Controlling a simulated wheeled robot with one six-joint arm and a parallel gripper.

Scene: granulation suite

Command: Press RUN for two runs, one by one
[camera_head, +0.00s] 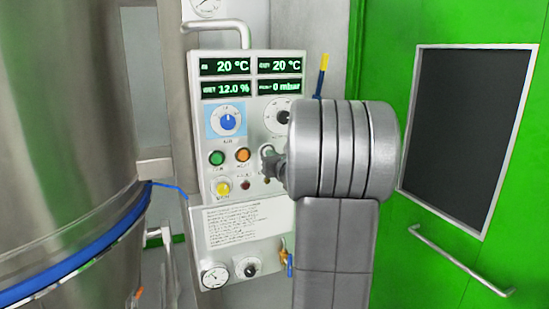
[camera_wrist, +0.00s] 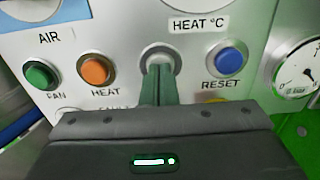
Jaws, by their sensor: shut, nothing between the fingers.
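The control panel (camera_head: 245,125) is upright on the wall, with buttons in a row. The green FAN button (camera_wrist: 40,75), orange HEAT button (camera_wrist: 96,70) and blue RESET button (camera_wrist: 231,57) show in the wrist view. Between HEAT and RESET is a button with a pale round collar (camera_wrist: 160,54). My gripper (camera_wrist: 160,72) is shut and empty, its fingertips in front of that button. They cover its middle and label, so I cannot read whether it says RUN or tell whether they touch it. In the head view my gripper (camera_head: 270,160) hides the row's right end.
Displays (camera_head: 225,67) read 20 °C, 20 °C, 12.0 % and 0 mbar. A yellow button (camera_head: 223,189) and a dark red lamp (camera_head: 245,184) sit lower. A steel vessel (camera_head: 60,130) stands left, a green door (camera_head: 455,150) right. A gauge (camera_wrist: 300,72) is right of RESET.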

